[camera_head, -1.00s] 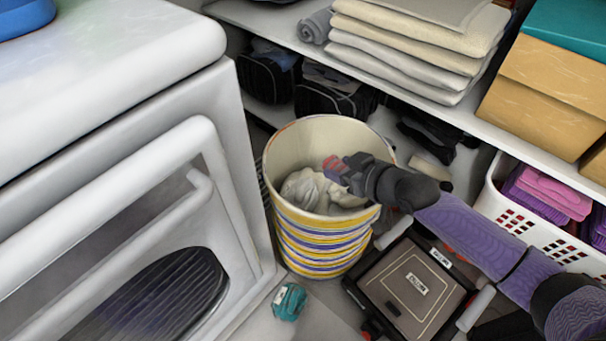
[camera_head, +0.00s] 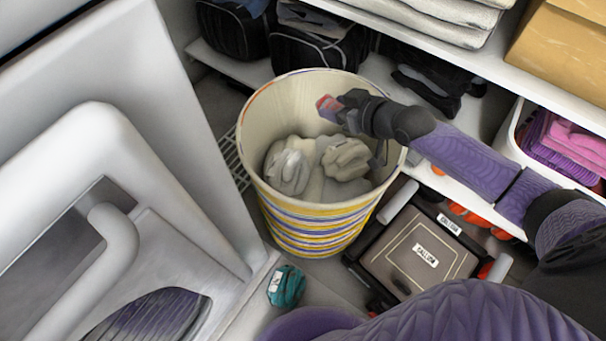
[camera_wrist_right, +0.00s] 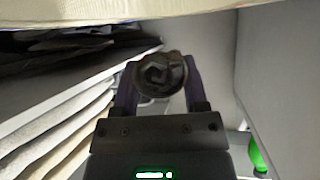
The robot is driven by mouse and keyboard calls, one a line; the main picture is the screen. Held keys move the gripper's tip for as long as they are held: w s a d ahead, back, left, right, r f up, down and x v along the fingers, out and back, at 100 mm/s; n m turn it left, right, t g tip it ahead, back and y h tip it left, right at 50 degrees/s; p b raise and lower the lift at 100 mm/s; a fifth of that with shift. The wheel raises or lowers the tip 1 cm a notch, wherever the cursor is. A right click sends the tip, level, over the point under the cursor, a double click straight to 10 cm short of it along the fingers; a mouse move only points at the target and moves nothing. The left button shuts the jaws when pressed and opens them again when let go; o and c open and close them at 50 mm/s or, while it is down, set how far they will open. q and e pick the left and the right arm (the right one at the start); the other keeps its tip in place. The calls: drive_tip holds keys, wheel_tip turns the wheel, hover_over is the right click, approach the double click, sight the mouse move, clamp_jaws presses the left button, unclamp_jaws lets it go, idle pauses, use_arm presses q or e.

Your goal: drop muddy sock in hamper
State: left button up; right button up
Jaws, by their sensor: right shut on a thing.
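The hamper (camera_head: 315,238) is a round cream bin with yellow, blue and white stripes, standing upright on the floor. Pale crumpled laundry (camera_head: 347,158) lies inside it. My right gripper (camera_head: 338,107) shows over the back right part of the hamper's opening. In the right wrist view its fingers (camera_wrist_right: 158,90) are shut on a dark grey-brown rolled sock (camera_wrist_right: 160,75), the muddy sock. In the head view the sock is hard to make out; a small reddish patch shows at the gripper's tip. My left gripper is not in view.
A white front-loading machine (camera_head: 190,150) stands close at the left. A teal bundle (camera_head: 287,286) lies on the floor before the hamper. A brown flat case (camera_head: 420,258) is at its right. Shelves with bags (camera_head: 320,40) and a white basket (camera_head: 515,140) stand behind and right.

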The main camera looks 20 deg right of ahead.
drive_tip(key=shift+r, duration=0.1)
drive_tip(key=o, duration=1.3)
use_arm(q)
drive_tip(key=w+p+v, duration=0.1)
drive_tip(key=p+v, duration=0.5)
drive_tip(key=p, duration=0.1)
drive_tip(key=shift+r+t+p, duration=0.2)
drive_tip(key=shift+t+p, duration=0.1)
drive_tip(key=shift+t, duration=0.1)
use_arm(e)
drive_tip(key=v, duration=1)
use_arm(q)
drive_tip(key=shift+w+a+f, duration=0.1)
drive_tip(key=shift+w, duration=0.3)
use_arm(e)
drive_tip(key=shift+s, duration=0.1)
